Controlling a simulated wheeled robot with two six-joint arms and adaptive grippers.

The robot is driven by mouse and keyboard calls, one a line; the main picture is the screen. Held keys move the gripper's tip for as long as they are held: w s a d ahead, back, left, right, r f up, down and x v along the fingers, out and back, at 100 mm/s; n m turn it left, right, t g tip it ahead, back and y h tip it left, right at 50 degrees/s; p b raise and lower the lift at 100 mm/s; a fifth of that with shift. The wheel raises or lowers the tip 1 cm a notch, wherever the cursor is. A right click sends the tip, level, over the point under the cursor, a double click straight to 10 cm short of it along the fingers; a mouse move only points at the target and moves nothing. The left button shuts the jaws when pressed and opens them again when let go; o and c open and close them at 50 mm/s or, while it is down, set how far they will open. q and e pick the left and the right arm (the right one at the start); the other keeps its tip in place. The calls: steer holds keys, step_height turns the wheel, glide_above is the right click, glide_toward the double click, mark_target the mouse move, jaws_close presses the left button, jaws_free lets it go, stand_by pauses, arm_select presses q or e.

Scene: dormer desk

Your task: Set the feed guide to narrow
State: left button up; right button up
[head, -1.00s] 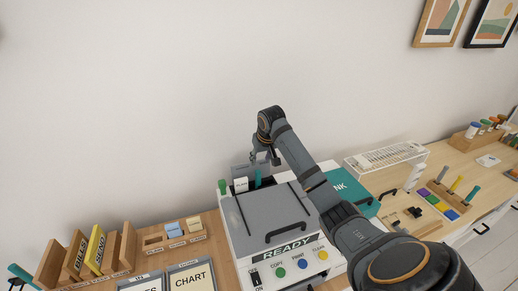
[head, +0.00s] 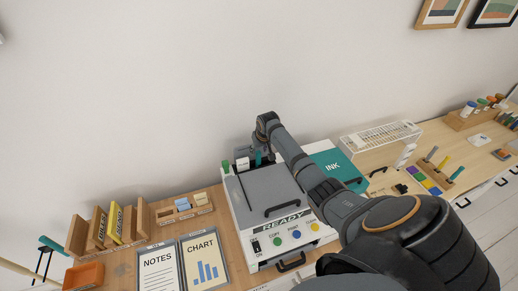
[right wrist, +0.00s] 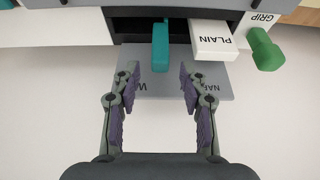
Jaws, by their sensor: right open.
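The feed guide is a teal tab (right wrist: 160,46) at the back slot of the copier (head: 262,190). It also shows in the head view (head: 258,158), partly behind my right arm. A grey plate (right wrist: 160,88) below it bears a label starting with W on the left and one starting with NAR on the right, both partly covered by my fingers. The tab stands between these labels. My right gripper (right wrist: 159,72) is open, with its fingertips apart on either side of the tab's lower end, not visibly touching it. My left gripper is out of view.
A white PLAIN block (right wrist: 212,40) and a green GRIP knob (right wrist: 265,50) are right of the tab in the wrist view. A teal INK box (head: 335,168) stands right of the copier. NOTES (head: 158,270) and CHART (head: 203,260) boards lie to its left.

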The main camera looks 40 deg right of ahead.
steer(key=shift+w+f, duration=0.25)
steer(key=shift+f, duration=0.4)
steer(key=shift+d, duration=0.1)
jaws_close()
